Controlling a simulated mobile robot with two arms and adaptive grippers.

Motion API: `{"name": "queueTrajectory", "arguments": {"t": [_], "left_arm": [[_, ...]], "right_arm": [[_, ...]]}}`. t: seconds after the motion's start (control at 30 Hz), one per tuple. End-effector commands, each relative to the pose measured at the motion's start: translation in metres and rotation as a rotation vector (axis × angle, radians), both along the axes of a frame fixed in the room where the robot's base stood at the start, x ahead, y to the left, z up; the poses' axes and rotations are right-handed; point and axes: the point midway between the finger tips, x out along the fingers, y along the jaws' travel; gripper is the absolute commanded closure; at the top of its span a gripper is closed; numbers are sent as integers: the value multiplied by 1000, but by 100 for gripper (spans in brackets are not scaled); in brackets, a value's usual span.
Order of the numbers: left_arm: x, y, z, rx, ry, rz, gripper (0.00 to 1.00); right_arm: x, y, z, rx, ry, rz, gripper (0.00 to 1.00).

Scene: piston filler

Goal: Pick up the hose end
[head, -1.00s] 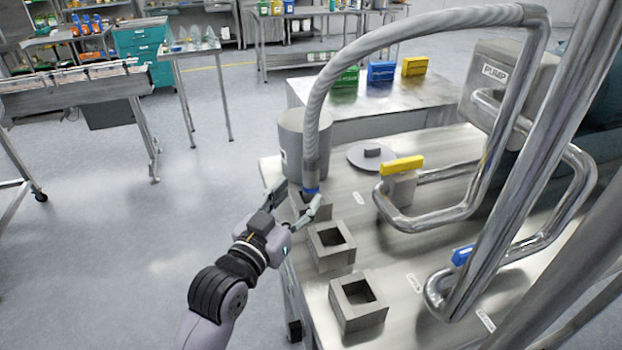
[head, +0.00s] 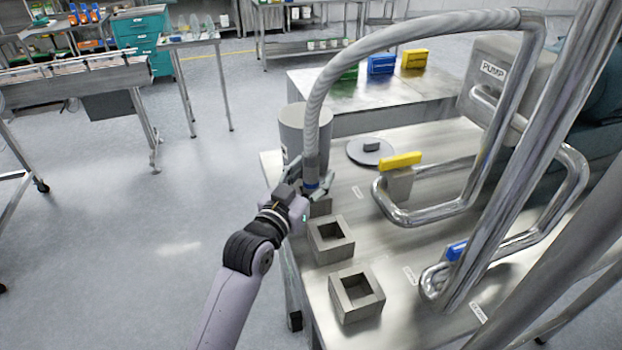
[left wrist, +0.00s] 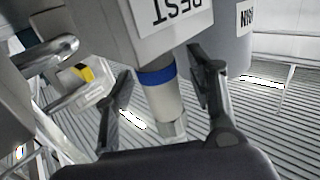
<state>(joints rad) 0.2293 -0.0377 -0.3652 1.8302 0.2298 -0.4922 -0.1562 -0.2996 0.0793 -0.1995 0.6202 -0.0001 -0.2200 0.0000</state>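The hose end (head: 312,172) hangs down at the end of a ribbed grey hose and has a blue band. It sits at the farthest of the square grey holders (head: 321,208). My left gripper (head: 311,188) is at the hose end, with its fingers around the blue band. In the left wrist view the hose end (left wrist: 164,98) stands between the two fingers (left wrist: 160,100), with a visible gap on each side, so the gripper is open. A grey block labelled REST (left wrist: 120,30) is above it there. My right gripper is out of view.
Two empty square holders (head: 330,240) stand nearer on the steel table (head: 400,235). A grey cylindrical vessel (head: 300,125) is just behind the hose end.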

Motion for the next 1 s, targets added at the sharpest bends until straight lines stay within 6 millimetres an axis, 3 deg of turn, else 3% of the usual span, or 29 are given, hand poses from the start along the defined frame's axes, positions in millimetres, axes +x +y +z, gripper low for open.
{"name": "queueTrajectory", "arguments": {"t": [0.73,1.0], "left_arm": [[0,0,0,0,1,0,100],[0,0,0,0,1,0,100]], "right_arm": [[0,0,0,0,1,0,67],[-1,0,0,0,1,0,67]]}}
